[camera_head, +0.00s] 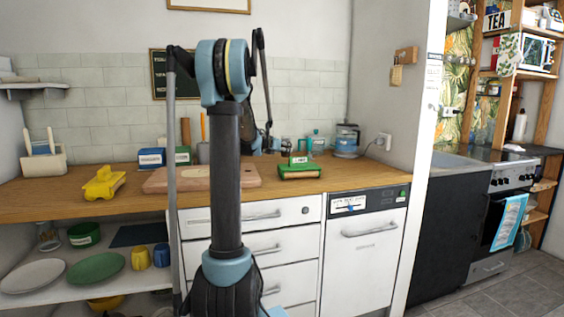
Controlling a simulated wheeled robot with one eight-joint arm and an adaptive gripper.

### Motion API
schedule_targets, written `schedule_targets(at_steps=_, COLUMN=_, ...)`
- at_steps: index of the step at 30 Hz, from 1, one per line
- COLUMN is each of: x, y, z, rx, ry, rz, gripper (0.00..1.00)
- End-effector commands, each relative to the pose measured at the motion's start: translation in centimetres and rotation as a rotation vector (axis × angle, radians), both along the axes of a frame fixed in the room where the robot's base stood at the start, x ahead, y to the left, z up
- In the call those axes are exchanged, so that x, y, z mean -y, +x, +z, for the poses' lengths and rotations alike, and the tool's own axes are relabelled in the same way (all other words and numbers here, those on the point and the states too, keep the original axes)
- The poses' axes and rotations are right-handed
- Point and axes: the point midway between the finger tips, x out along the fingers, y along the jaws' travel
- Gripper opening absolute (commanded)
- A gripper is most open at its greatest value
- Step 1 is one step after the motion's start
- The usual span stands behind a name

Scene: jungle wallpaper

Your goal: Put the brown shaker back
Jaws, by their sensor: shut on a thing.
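My arm (225,180) stands upright in the middle of the view and covers part of the counter. A dark shape just right of the arm, low against the tiles, is too unclear to name. I cannot pick out the brown shaker for certain. A slim brown upright object (186,131) stands at the back of the counter, left of the arm, and is too small to identify.
The wooden counter (40,204) holds a yellow object (104,184), a wooden board (160,181), blue and green boxes, a green block (300,171) and a kettle (347,141). Plates and cups sit on the shelf below.

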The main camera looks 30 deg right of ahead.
Motion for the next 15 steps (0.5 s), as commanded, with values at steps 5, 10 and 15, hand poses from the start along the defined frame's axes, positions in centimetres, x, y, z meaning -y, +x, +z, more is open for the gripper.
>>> schedule_targets(at_steps=5, x=0.2, y=-0.1, z=-1.1, rx=0.0, ry=0.0, rz=-0.002, gripper=0.0)
schedule_targets(at_steps=10, x=0.3, y=-0.1, z=-2.9, rx=0.0, ry=0.0, rz=-0.003, gripper=0.0)
schedule_targets(at_steps=15, x=0.3, y=-0.2, z=-4.8, rx=0.0, ry=0.0, rz=-0.003, gripper=0.0)
